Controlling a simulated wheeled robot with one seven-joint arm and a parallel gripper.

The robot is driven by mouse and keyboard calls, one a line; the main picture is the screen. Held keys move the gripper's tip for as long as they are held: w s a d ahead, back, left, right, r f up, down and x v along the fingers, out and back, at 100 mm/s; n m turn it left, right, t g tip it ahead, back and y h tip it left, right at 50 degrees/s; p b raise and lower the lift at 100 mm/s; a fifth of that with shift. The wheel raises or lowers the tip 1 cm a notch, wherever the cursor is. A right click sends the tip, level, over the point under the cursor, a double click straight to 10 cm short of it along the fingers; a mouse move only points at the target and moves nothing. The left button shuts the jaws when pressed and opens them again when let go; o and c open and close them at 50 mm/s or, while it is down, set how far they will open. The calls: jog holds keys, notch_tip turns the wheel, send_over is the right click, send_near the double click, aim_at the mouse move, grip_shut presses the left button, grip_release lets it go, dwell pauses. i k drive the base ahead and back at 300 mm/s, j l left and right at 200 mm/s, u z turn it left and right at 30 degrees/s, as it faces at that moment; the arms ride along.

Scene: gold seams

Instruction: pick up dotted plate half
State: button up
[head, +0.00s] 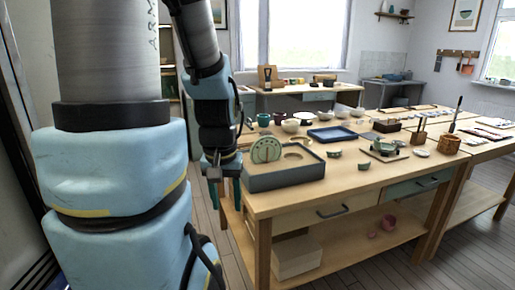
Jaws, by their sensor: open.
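A pale green rounded plate piece (266,150) with darker marks, which looks like the dotted plate half, stands upright at the left of a grey box (285,180). The box sits at the near left corner of the wooden workbench (345,184). Its sand-coloured top shows a round hollow. My gripper (213,176) hangs pointing down, just left of the box and apart from the plate piece. It is open, with nothing seen between its fingers, though they are small and dark here. My arm fills the left of the view.
Behind the box are several bowls and cups (290,126) and a blue tray (332,134). Small green bowls (334,154), a stand with a green piece (384,149) and a woven pot (449,144) are to the right. The bench's front strip is clear.

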aim_at(260, 146)
jog(key=i+j, duration=0.3)
jog(key=i, duration=0.15)
jog(key=i+j, duration=0.25)
jog(key=i, duration=0.2)
jog(key=i+j+u, duration=0.1)
jog(key=i+j, duration=0.2)
jog(key=i, duration=0.15)
jog(key=i+j, duration=0.2)
jog(key=i, duration=0.25)
jog(key=i+j+u, duration=0.1)
jog(key=i+j, duration=0.15)
jog(key=i, duration=0.2)
